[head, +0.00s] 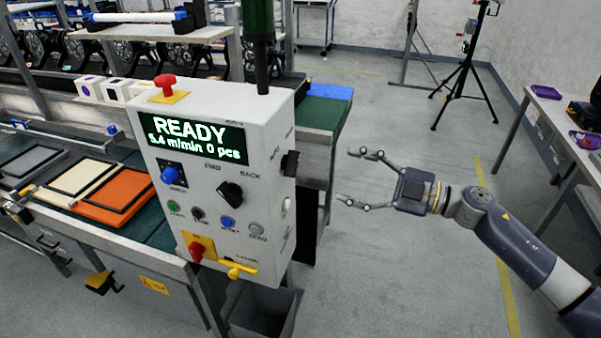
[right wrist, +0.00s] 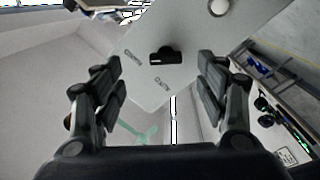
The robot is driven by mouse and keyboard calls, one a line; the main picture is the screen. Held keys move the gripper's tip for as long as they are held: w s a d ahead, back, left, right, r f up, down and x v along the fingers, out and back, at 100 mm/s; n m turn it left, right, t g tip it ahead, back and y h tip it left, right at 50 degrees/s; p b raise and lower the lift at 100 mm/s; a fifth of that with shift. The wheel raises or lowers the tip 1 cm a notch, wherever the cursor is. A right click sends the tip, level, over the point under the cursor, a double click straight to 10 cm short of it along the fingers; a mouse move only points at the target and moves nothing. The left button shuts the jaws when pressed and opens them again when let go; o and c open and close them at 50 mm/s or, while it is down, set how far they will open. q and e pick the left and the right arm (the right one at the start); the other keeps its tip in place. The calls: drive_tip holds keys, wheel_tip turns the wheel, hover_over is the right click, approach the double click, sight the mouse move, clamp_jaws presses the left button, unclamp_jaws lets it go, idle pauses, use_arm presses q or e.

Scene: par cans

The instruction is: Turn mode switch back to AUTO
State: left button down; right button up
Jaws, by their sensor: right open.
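The white control box (head: 215,185) stands in the middle of the head view, its screen reading READY. A black knob (head: 290,163) sits on its right side face, with small labels beside it. In the right wrist view this mode switch (right wrist: 165,56) is a black knob between two printed labels, too small to read surely. My right gripper (head: 345,177) is open and empty, to the right of the knob and apart from it. In the wrist view the knob lies ahead, between the two fingers.
A red button (head: 165,86) tops the box, and a dark pole rises behind it. A grey bin (head: 265,312) is below. A conveyor bench with orange (head: 118,195) and cream panels is on the left. Floor around my right arm is clear; a table (head: 560,125) stands far right.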

sight(297, 165)
drive_tip(key=shift+n+g, duration=0.5)
drive_tip(key=a+p, duration=0.1)
drive_tip(key=a, duration=0.1)
drive_tip(key=a+r, duration=0.1)
drive_tip(key=a, duration=0.1)
drive_tip(key=w+a+p, duration=0.1)
drive_tip(key=a, duration=0.1)
drive_tip(key=shift+a+r+p, duration=0.15)
drive_tip(key=shift+a+p, duration=0.15)
drive_tip(key=shift+p, duration=0.05)
drive_tip(key=p+x, duration=0.1)
drive_tip(key=x, duration=0.2)
drive_tip(key=shift+a, duration=0.25)
use_arm(q)
drive_tip(key=r, duration=0.4)
drive_tip(key=shift+s+a, duration=0.2)
drive_tip(key=shift+s, duration=0.15)
use_arm(e)
drive_tip(key=shift+w+a+f, duration=0.2)
drive_tip(key=shift+a, duration=0.25)
use_arm(q)
drive_tip(key=shift+r, duration=0.1)
use_arm(e)
drive_tip(key=c, duration=0.8)
use_arm(q)
drive_tip(key=shift+w+d, duration=0.1)
drive_tip(key=shift+w, duration=0.45)
use_arm(e)
drive_tip(key=shift+c, duration=1.2)
